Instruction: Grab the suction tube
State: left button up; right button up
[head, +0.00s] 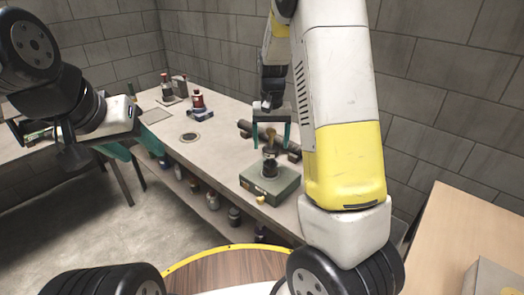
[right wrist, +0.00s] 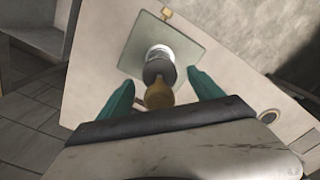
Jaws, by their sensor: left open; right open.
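The suction tube seems to be the upright piece with a tan top (head: 271,147) and dark lower part, standing on a green-grey box on the bench. In the right wrist view its tan tip (right wrist: 159,95) points towards the camera, between the two teal fingers. My right gripper (head: 271,138) is open above the box, with one finger on each side of the tan top. No contact shows. My left gripper (head: 134,146) is open and empty, well away at the left, beyond the bench's front edge.
The green-grey box (head: 286,184) sits near the bench's front edge. Dark cylindrical parts (head: 245,128) lie behind it. Bottles (head: 198,101) stand further back, and several jars (head: 212,200) sit on the shelf below. A wooden surface (head: 455,235) is at the right.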

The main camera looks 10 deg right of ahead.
jog(key=shift+f, duration=0.55)
grip_shut()
jog(key=shift+r, duration=0.1)
